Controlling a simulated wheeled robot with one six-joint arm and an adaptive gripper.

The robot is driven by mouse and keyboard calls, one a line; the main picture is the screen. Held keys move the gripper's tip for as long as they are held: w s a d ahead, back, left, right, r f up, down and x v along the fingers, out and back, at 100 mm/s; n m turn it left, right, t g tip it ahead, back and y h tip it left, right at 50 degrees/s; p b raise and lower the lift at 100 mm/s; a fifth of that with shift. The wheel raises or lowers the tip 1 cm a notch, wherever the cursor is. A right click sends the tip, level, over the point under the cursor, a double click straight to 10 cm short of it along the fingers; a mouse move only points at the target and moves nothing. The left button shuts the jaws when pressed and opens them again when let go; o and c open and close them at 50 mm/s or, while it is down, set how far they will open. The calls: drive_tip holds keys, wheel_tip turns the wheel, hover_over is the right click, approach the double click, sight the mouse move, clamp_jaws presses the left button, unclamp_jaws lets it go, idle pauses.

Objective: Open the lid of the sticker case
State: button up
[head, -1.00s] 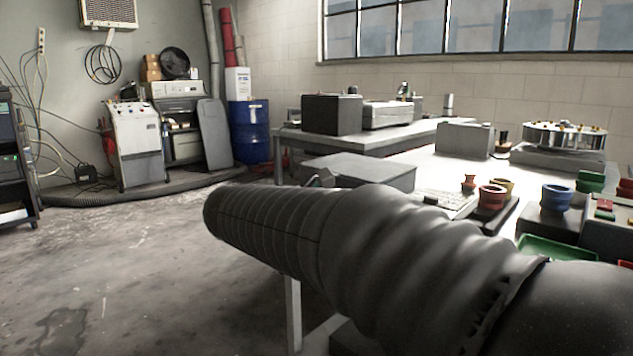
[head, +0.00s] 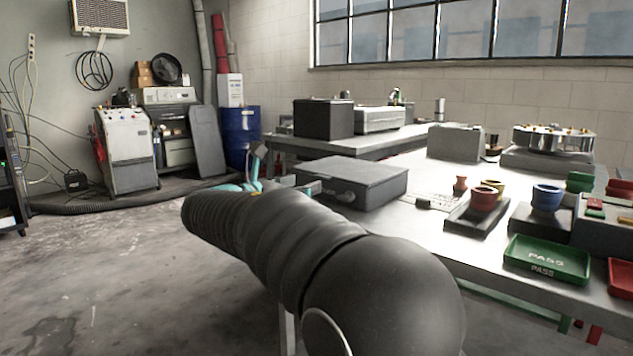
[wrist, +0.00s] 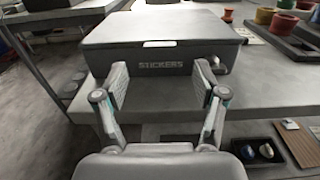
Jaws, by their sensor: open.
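The sticker case is a flat grey box (head: 355,180) near the left end of the workbench in the head view. In the wrist view the case (wrist: 160,30) faces me with its lid shut, the word STICKERS on its front and a pale strip at the lid's front edge. A round knob or latch shows at the right of its front. My gripper (wrist: 160,88) is open and empty, its fingers spread just in front of the case's front face. Whether a finger touches it I cannot tell. In the head view my arm hides most of the gripper; teal parts (head: 255,180) show beside the case.
A green PASS tray (head: 547,260), red and blue pots and a red tray stand on the bench to the right. A second bench (head: 385,143) stands behind. Below the bench edge, a dark tray (wrist: 258,150) shows in the wrist view. The floor at left is clear.

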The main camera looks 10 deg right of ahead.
sight(320, 178)
drive_tip(key=shift+x, duration=2.7)
drive_tip(key=shift+c, duration=0.3)
clamp_jaws()
drive_tip(key=shift+r, duration=0.1)
